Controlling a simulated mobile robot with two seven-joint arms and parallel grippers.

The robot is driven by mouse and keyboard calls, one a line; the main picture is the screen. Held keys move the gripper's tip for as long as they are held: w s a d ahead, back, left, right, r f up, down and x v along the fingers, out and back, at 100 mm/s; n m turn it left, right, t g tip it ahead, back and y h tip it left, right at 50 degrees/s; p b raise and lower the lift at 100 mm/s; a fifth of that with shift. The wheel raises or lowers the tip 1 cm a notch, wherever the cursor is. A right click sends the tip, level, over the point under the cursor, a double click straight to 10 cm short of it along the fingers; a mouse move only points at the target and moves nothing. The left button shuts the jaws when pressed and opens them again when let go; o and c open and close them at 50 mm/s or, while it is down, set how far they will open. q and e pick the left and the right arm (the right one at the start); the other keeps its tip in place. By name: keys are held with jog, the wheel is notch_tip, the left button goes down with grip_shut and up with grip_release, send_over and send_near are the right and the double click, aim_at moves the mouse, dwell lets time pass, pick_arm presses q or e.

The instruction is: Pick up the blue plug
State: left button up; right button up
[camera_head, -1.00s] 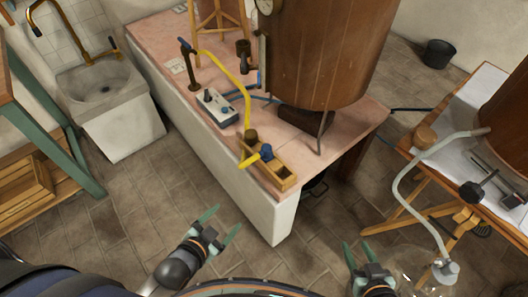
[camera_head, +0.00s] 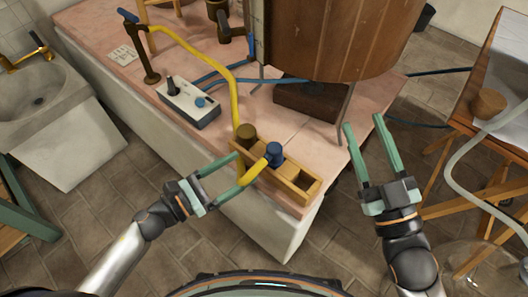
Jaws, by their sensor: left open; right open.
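A blue plug (camera_head: 274,152) stands upright at a wooden rack (camera_head: 303,183) on the near corner of the pink-topped bench. A short yellow piece (camera_head: 256,170) slants down from beside it to the left. A brown stopper (camera_head: 246,133) sits at the rack's left end. My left gripper (camera_head: 240,171) is open, its fingertips left of the blue plug near the yellow piece; I cannot tell if they touch it. My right gripper (camera_head: 362,121) is open and empty, right of the rack near the bench's right edge.
A yellow hose (camera_head: 200,58) runs from a dark post (camera_head: 144,50) toward the rack. A large wooden vat (camera_head: 325,35) rises behind. A table (camera_head: 475,100) with a pale hose stands right.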

aim_at(264, 157)
pick_arm(q)
jog(key=shift+m, duration=0.4)
jog(key=x, duration=0.7)
jog(key=shift+d+f, duration=0.1)
jog(key=shift+d, duration=0.15)
jog(key=shift+s+d+x, duration=0.15)
jog(key=shift+x, duration=1.15)
jog(key=shift+s+d+x, duration=0.15)
jog(key=shift+s+x, duration=0.05)
jog(key=shift+x, duration=1.1)
pick_arm(e)
jog(key=shift+w+f+m+g+h, duration=0.15)
jog(key=shift+f+h, duration=0.1)
jog(key=shift+f, duration=0.3)
jog(key=shift+w+f+m+g+h, duration=0.15)
jog(key=shift+f+h, duration=0.1)
jog(key=shift+f, duration=0.25)
pick_arm(q)
grip_shut()
